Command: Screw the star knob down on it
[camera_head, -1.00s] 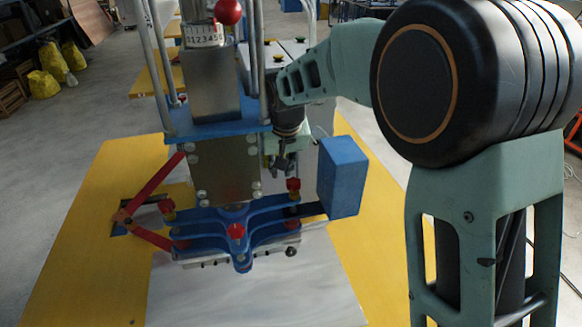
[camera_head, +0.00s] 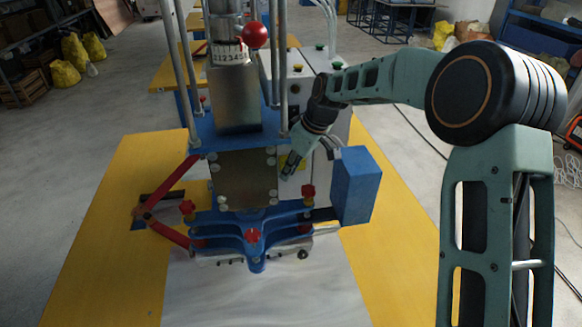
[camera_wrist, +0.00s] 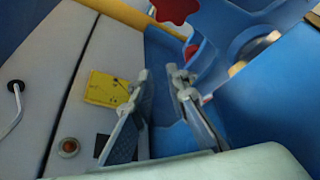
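Three red star knobs stand on the blue clamp frame (camera_head: 255,262) of the press: one at the right (camera_head: 308,192), one at the front middle (camera_head: 252,236) and one at the left (camera_head: 187,208). I cannot tell which one the task means. My gripper (camera_head: 289,172) is behind and a little left of the right knob, beside the metal plate, and is tilted. In the wrist view my gripper (camera_wrist: 162,76) has its two fingers apart with nothing between them. A red star knob (camera_wrist: 174,9) shows at the top edge there, beyond the fingertips and apart from them.
A blue box (camera_head: 355,187) sits right of the knobs. The metal plate (camera_head: 245,180), red links (camera_head: 172,188) and a red ball handle (camera_head: 255,35) belong to the press. A grey cabinet with a yellow label (camera_wrist: 106,89) is left in the wrist view. The yellow table (camera_head: 110,245) is clear at left.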

